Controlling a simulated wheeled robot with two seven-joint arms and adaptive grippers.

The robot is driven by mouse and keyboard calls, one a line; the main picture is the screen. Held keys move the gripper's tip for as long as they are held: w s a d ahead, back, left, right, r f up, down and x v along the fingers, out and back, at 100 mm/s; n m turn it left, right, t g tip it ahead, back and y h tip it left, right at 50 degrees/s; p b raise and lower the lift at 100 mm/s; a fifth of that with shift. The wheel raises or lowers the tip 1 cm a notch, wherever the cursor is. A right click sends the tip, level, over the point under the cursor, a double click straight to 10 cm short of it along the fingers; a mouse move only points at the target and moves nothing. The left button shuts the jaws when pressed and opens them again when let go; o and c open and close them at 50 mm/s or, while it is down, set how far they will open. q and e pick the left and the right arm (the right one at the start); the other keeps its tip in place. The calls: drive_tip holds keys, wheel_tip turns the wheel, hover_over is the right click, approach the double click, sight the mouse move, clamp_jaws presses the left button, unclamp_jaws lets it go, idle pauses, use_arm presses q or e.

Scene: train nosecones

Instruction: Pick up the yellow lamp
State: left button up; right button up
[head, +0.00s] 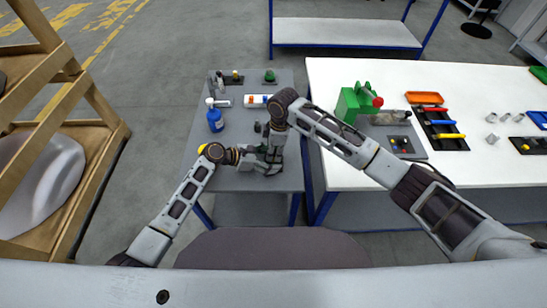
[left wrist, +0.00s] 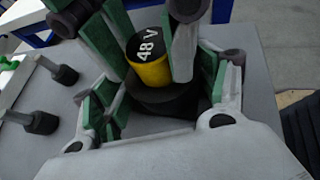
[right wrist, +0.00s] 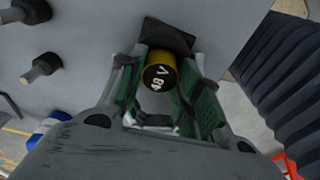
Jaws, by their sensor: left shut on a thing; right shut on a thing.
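The yellow lamp (left wrist: 154,74) has a black end marked "48 V" and lies between the green finger pads in the left wrist view. It also shows in the right wrist view (right wrist: 158,75), between the pads there. My left gripper (head: 262,164) and my right gripper (head: 273,150) meet low over the grey table, and in the head view they hide the lamp. Both are shut with the lamp between their fingers. A dark part sits directly below its yellow band in the left wrist view; I cannot tell whether it belongs to the lamp.
On the grey table (head: 235,180) stand a blue spray bottle (head: 215,118) and a white-and-orange box (head: 257,101). The white table (head: 450,178) at the right holds a green device (head: 350,103) and a tool tray (head: 440,128). A wooden rack (head: 105,150) stands at the left.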

use_arm(q)
drive_tip(key=shift+f, duration=0.15)
use_arm(e)
drive_tip(key=shift+r, duration=0.1)
wheel_tip(320, 180, up, 10)
idle(0.6)
use_arm(q)
drive_tip(key=o, duration=0.9)
drive_tip(key=shift+a, duration=0.1)
drive_tip(key=shift+v, duration=5.95)
drive_tip(key=shift+s, duration=0.15)
use_arm(e)
drive_tip(key=shift+s, duration=0.15)
